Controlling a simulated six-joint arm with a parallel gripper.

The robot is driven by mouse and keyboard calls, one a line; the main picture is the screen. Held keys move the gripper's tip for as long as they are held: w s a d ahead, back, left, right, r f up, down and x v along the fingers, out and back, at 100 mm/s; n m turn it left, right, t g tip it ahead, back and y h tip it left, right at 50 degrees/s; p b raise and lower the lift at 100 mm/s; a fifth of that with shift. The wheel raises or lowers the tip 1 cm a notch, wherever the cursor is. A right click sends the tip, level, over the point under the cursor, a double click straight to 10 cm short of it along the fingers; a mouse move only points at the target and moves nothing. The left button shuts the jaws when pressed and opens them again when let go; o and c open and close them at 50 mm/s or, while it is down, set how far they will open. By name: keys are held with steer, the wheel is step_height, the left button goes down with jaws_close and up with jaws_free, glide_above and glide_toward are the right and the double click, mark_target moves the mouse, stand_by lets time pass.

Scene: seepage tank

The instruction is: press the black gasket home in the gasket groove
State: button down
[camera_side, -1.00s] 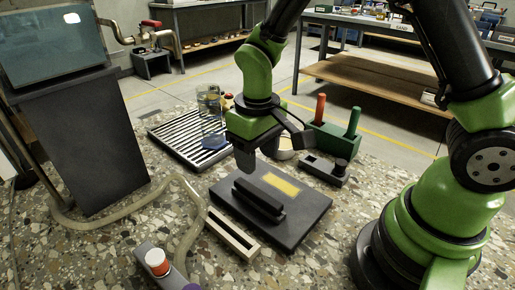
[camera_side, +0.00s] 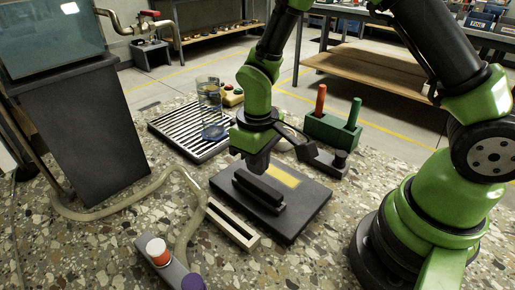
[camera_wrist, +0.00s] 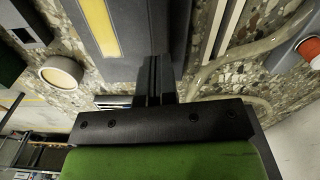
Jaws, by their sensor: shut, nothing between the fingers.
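The black gasket (camera_side: 257,187) looks like a long dark bar lying along a raised dark strip on a flat dark plate (camera_side: 300,215). Black on black, I cannot tell how deep it sits, and the gasket groove is not distinguishable beneath it. My gripper (camera_side: 259,168) is just above and behind the gasket's far end, pointing down; whether it touches cannot be told. In the wrist view my gripper (camera_wrist: 154,75) has its fingers together and empty, and they hide what lies below. The plate (camera_wrist: 150,30) shows beyond them there.
A pale slotted bar (camera_side: 250,243) lies left of the plate. A slatted tray (camera_side: 163,127) with a glass (camera_side: 210,105) stands behind. A green block (camera_side: 318,126) holds red and green handles.

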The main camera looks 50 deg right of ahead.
mark_target(258, 183)
steer(key=shift+f, duration=1.45)
steer(key=shift+f, duration=0.3)
step_height(258, 183, up, 13)
stand_by(1.3)
steer(key=s+d+r+m+t+y, duration=0.2)
steer(key=s+r+m+t, duration=0.3)
steer(key=s+r, duration=0.7)
steer(key=shift+s+d+r+m+t, duration=0.35)
steer(key=shift+s+d+t, duration=0.3)
steer(key=shift+s+t, duration=0.45)
